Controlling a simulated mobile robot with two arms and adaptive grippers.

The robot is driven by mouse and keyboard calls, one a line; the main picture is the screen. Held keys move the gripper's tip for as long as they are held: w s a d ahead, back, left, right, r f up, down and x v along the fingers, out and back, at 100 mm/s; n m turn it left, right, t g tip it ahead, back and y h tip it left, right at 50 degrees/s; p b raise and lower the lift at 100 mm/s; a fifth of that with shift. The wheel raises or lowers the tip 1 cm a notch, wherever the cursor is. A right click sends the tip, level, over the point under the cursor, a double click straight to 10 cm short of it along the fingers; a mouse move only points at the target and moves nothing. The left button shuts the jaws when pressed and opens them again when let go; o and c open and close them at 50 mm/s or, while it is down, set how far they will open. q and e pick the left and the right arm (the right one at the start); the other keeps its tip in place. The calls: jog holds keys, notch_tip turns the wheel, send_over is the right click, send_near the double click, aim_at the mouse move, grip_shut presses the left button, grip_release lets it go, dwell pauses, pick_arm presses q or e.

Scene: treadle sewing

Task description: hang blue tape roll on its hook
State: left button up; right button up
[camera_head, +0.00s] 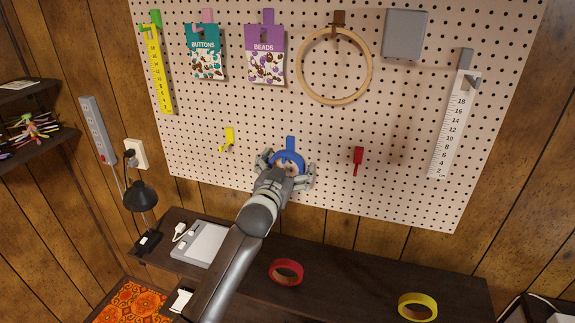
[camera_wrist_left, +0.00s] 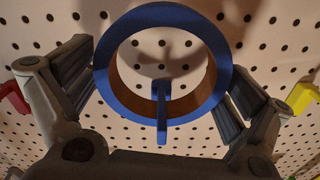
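The blue tape roll (camera_head: 290,156) is up at the pegboard, around the blue hook (camera_head: 290,142). In the left wrist view the roll (camera_wrist_left: 217,50) is a blue ring with a brown inner side, and the hook (camera_wrist_left: 161,100) shows inside its hole and across its rim. My left gripper (camera_head: 287,172) is in front of the roll. Its fingers are spread on both sides of the roll in the wrist view (camera_wrist_left: 162,85), open. Whether a finger pad lightly touches the roll I cannot tell. My right gripper is not in view.
A yellow hook (camera_head: 228,139) and a red hook (camera_head: 357,160) flank the blue one, both empty. A red roll (camera_head: 286,272) and a yellow roll (camera_head: 417,307) lie on the dark table (camera_head: 345,285). A hoop (camera_head: 303,82), packets and rulers hang above and beside.

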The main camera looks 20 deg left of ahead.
pick_arm(q)
jog(key=shift+s, duration=0.1)
jog(key=shift+s, duration=0.25)
jog(key=s, duration=1.1)
jog(key=shift+s+a, duration=0.15)
jog(key=shift+a, duration=0.05)
dwell(0.4)
